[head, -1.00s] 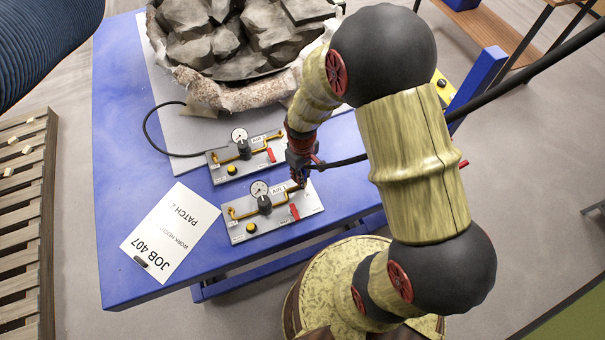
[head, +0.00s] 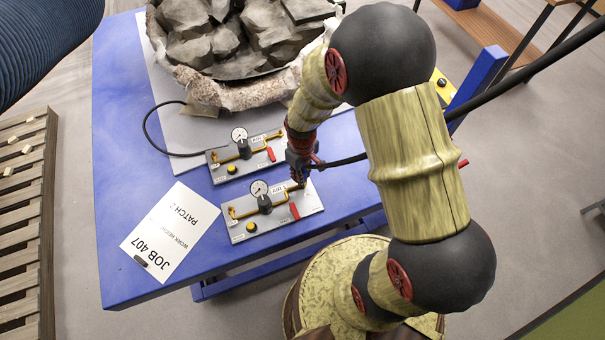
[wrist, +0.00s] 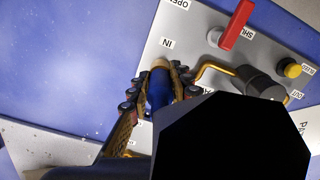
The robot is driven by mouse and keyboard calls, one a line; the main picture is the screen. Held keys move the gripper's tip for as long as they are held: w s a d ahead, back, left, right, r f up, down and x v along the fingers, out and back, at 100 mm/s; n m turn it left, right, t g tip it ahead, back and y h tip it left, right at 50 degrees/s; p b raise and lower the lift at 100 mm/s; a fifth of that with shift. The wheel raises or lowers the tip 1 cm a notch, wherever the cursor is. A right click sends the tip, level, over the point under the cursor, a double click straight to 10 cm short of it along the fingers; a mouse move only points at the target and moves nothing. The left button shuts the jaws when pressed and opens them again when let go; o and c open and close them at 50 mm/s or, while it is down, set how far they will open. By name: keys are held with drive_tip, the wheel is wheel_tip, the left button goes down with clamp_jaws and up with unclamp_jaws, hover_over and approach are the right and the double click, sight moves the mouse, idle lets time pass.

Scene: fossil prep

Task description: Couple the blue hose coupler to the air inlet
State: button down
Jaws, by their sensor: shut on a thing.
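My gripper (wrist: 160,84) is shut on the blue hose coupler (wrist: 158,94), with one finger on each side of it in the wrist view. A brass-coloured ring (wrist: 160,64) shows at the coupler's far end, close to the IN label on the near grey panel (wrist: 200,30). Whether the coupler is seated on the air inlet or only against it, I cannot tell. In the head view my gripper (head: 299,176) is over the right end of this near panel (head: 268,230), and it hides the coupler and inlet there. A black hose (head: 343,161) runs right from the gripper.
The near panel has a red lever (wrist: 236,25), yellow button (wrist: 291,70), brass pipe (wrist: 205,68) and gauge (head: 259,189). A similar panel (head: 222,158) sits just behind. A paper job sheet (head: 172,232) lies left on the blue table (head: 118,180). A rock-filled jacket (head: 225,88) stands at the back.

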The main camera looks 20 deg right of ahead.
drive_tip(key=shift+w, duration=0.1)
drive_tip(key=c, duration=1.6)
unclamp_jaws()
drive_tip(key=shift+o, duration=0.2)
drive_tip(key=shift+r, duration=0.1)
wheel_tip(320, 180, up, 7)
drive_tip(key=p, duration=0.5)
